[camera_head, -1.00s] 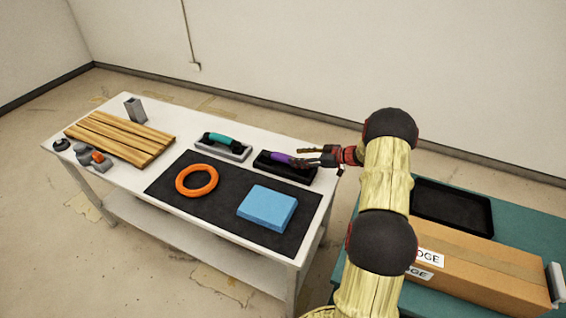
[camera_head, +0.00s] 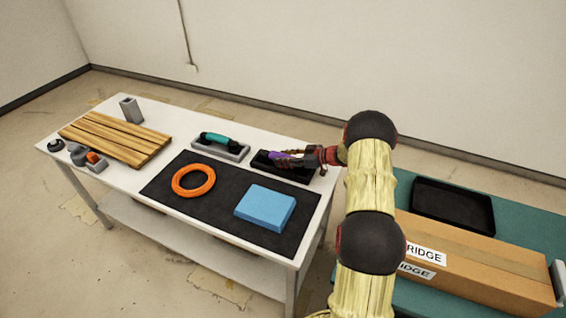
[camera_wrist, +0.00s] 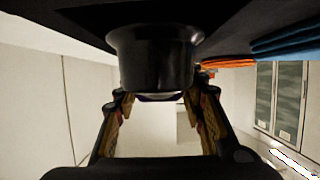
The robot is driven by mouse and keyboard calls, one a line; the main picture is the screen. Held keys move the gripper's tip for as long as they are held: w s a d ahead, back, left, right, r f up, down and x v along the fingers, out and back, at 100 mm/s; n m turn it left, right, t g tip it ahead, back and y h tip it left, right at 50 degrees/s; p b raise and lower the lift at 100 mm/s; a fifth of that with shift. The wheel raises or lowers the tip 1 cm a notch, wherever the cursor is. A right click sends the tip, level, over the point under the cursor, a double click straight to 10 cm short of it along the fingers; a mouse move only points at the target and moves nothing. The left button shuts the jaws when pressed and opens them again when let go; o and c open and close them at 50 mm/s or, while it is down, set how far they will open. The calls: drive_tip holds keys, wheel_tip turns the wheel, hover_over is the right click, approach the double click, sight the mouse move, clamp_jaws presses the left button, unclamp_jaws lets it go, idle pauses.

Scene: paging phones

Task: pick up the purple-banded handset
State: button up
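The purple-banded handset (camera_head: 277,155) lies in its black cradle at the back right of the white table. My gripper (camera_head: 286,159) is at the handset, reaching in from the right, and partly hides it. In the wrist view the handset's black end (camera_wrist: 152,62) fills the top middle, with a thin purple trace below it. My gripper's fingers (camera_wrist: 159,108) stand apart there, one on each side of that end. I see no clear sign that they press on it.
A teal-banded handset (camera_head: 216,138) sits in a grey cradle to the left. An orange ring (camera_head: 178,190) and blue block (camera_head: 265,207) lie on a dark mat. Wooden boards (camera_head: 110,140) lie farther left. A carton (camera_head: 480,270) and black tray (camera_head: 425,198) stand at right.

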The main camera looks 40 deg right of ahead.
clamp_jaws()
idle(0.3)
drive_tip(key=shift+r, duration=0.2)
